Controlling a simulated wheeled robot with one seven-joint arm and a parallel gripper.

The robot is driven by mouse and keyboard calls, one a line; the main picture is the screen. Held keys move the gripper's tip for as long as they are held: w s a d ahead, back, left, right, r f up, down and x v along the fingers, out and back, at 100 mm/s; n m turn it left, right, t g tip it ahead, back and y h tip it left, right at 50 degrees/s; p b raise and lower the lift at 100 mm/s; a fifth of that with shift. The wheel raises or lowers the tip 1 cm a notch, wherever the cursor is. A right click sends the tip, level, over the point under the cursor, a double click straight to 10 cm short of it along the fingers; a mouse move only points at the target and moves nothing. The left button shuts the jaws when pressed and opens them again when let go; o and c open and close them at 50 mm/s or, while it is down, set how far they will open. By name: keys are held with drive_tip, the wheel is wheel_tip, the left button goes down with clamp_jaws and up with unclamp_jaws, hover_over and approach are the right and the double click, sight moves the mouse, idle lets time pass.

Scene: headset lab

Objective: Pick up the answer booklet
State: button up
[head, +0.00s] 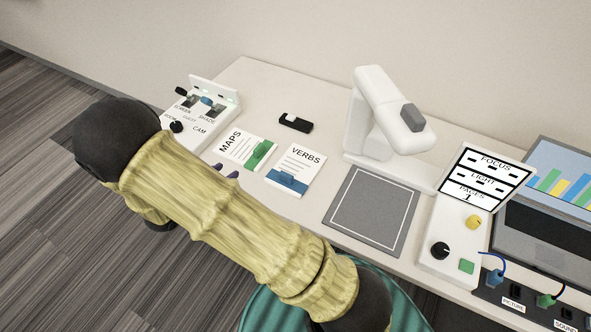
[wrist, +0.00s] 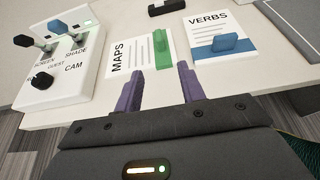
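Two white booklets lie flat on the table, and neither shows the word "answer". The MAPS booklet (head: 240,146) has a raised green tab (head: 261,154); it also shows in the wrist view (wrist: 136,52). The VERBS booklet (head: 298,163) lies to its right with a raised blue tab (head: 287,181); it also shows in the wrist view (wrist: 208,27). My gripper (wrist: 157,76) has two purple fingers, apart and empty. They point at the near edge of the MAPS booklet. In the head view my arm hides most of my gripper (head: 225,171), leaving the purple tips visible.
A white control box (head: 205,120) with knobs and switches stands left of the booklets. A black holder (head: 295,123) lies behind them. A white document camera (head: 375,120), grey mat (head: 371,210), FOCUS/LIGHT panel (head: 455,235) and laptop (head: 550,235) stand to the right.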

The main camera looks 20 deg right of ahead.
idle(0.5)
drive_tip(key=s+d+r+m+g+y, duration=0.2)
drive_tip(key=s+d+r+m+y, duration=0.3)
drive_tip(key=m, duration=0.7)
drive_tip(key=s+d+r+m+g+y, duration=0.3)
drive_tip(key=s+d+r+m+y, duration=0.1)
drive_tip(key=s+m, duration=0.6)
drive_tip(key=d+m+y, duration=0.1)
drive_tip(key=m, duration=0.2)
drive_tip(key=shift+s+r+y, duration=0.15)
drive_tip(key=shift+r+y, duration=0.2)
drive_tip(key=shift+y, duration=0.05)
drive_tip(key=shift+c, duration=0.4)
